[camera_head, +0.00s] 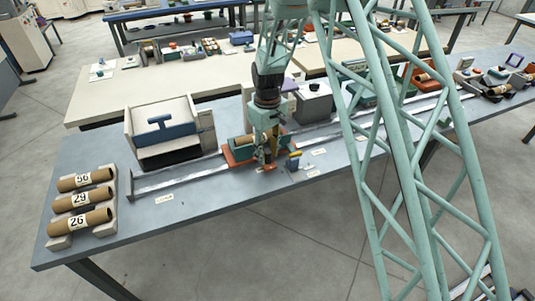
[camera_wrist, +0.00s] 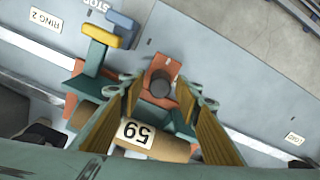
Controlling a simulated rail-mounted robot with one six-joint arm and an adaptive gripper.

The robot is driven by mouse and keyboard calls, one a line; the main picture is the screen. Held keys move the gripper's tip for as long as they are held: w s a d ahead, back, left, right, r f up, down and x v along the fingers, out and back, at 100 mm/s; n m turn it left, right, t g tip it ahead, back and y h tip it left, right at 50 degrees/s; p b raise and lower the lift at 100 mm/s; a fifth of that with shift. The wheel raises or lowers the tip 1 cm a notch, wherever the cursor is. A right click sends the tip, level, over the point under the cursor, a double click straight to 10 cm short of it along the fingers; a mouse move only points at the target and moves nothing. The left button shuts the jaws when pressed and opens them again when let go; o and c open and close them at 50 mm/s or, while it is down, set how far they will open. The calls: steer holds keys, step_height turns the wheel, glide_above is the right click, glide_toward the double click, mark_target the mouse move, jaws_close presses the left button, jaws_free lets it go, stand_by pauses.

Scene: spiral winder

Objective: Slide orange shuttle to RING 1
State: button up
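The orange shuttle (camera_head: 236,156) sits on the long pale rail (camera_head: 180,178) near the middle of the bench, carrying a brown tube. In the wrist view the shuttle (camera_wrist: 168,66) has a dark round knob (camera_wrist: 161,84) on an orange tab, and its tube (camera_wrist: 165,146) is marked 59. My gripper (camera_head: 265,158) is lowered over the shuttle's front side. In the wrist view my gripper (camera_wrist: 158,91) is open, its two fingers on either side of the knob with gaps visible. A RING 2 label (camera_wrist: 45,20) lies at upper left; another label (camera_wrist: 294,138), unreadable, lies at right.
A yellow-topped lever (camera_wrist: 105,36) and a blue block stand beside the shuttle, near a STOP label. A white machine with a blue handle (camera_head: 168,130) stands behind the rail. Numbered tubes lie in a rack (camera_head: 112,228) at left. The rail left of the shuttle looks clear.

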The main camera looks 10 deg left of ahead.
steer(key=shift+r, duration=0.1)
step_height(320, 180, up, 12)
stand_by(0.9)
steer(key=shift+p, duration=0.45)
steer(key=m+p, duration=0.3)
steer(key=p, duration=0.1)
steer(key=r+m+p, duration=0.1)
steer(key=m+p, duration=0.2)
steer(key=m, duration=0.1)
steer(key=shift+s+r+p, duration=0.1)
steer(key=shift+p, duration=0.3)
steer(key=shift+d+f, duration=0.1)
steer(key=shift+f, duration=0.1)
steer(key=shift+f, duration=6.7)
